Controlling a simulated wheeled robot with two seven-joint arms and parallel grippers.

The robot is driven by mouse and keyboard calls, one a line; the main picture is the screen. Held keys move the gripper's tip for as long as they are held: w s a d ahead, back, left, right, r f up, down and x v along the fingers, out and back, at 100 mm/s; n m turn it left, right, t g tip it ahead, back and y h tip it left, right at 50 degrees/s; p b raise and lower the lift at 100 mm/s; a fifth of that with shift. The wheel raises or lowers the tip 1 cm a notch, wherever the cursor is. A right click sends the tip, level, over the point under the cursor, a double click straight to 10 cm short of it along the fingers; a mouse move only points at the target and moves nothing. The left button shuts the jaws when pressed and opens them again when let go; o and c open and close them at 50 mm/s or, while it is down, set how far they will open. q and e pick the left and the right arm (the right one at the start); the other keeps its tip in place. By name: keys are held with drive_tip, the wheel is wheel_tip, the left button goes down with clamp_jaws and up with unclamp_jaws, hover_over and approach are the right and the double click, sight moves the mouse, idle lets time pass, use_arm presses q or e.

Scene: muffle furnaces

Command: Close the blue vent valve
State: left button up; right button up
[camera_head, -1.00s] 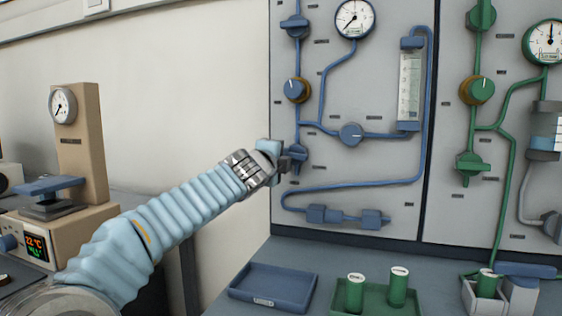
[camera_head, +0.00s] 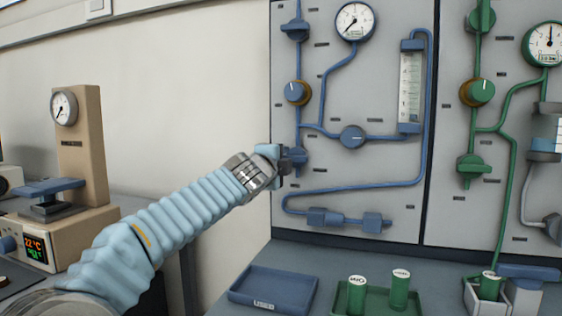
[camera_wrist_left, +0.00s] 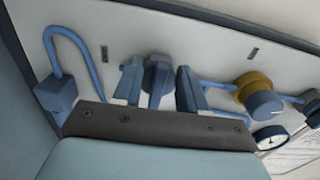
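The blue valve (camera_head: 298,157) sits low on the left edge of the blue panel, on the vertical blue pipe. Its label cannot be read. My left gripper (camera_head: 284,163) is at this valve, and its arm comes in from the lower left. In the left wrist view the valve's handle (camera_wrist_left: 157,75) lies between the two fingers of my left gripper (camera_wrist_left: 158,88). The fingers are apart, with narrow gaps beside the handle, so the gripper looks open around it. In the head view the hand partly hides the valve. My right gripper is not in view.
The blue panel also has a top valve (camera_head: 296,28), a blue knob with a brass collar (camera_head: 297,92), a round blue knob (camera_head: 352,136) and a gauge (camera_head: 355,21). A green-piped panel stands to the right. Below are a blue tray (camera_head: 272,290) and green cylinders (camera_head: 357,294).

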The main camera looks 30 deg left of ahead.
use_arm(q)
drive_tip(key=b+v, duration=0.2)
drive_tip(key=v, duration=1.1)
drive_tip(key=shift+s, duration=0.4)
